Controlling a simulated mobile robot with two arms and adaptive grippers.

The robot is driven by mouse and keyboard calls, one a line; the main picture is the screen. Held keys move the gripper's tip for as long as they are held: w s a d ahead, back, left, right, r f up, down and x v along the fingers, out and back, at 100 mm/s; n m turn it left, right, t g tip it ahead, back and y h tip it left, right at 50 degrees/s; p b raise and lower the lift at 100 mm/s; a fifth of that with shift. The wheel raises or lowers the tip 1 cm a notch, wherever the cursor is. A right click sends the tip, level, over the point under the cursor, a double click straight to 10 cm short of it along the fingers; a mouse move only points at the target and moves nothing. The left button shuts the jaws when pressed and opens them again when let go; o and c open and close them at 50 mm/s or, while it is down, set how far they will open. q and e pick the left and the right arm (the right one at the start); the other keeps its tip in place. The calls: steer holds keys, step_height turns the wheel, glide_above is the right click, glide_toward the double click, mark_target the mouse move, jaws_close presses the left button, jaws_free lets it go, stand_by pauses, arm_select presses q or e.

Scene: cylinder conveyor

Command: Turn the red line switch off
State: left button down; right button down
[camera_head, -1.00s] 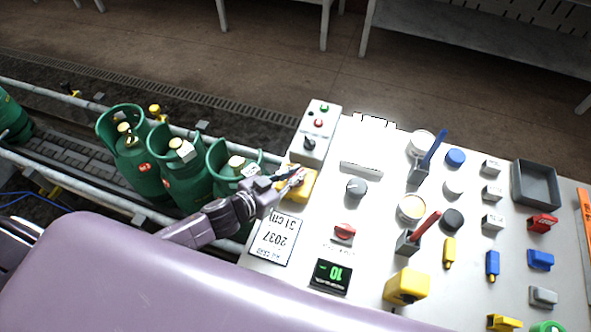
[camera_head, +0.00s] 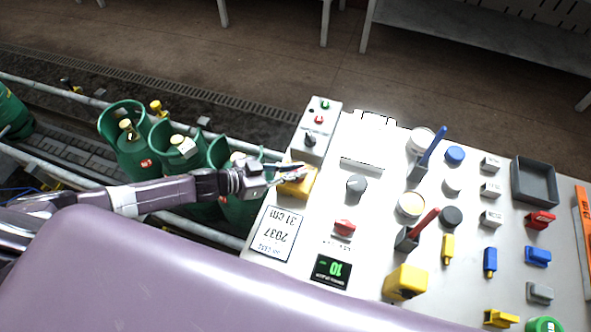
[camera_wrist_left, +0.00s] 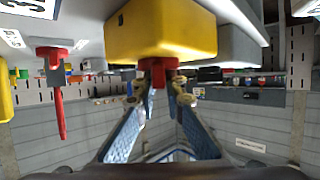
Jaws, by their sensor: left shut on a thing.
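A yellow box (camera_head: 297,184) sits at the left edge of the white panel. In the left wrist view the yellow box (camera_wrist_left: 160,32) carries a small red knob (camera_wrist_left: 158,66). My left gripper (camera_head: 291,171) is at the box; in the left wrist view its fingertips (camera_wrist_left: 159,92) are closed around the red knob. In the head view the gripper hides this knob. A separate red rotary switch (camera_head: 344,228) stands on the panel, apart from the gripper. My right gripper is not in view.
A grey control box (camera_head: 318,128) with buttons and a black knob stands just behind the yellow box. Green gas cylinders (camera_head: 133,152) line the conveyor under and behind my left arm. Blue (camera_head: 433,146) and red (camera_head: 424,222) levers rise from the panel further right.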

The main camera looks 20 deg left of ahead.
arm_select(q)
steer(key=c, duration=2)
jaws_free()
steer(key=shift+w+d+f, duration=0.1)
steer(key=shift+d, duration=0.05)
steer(key=v, duration=1.2)
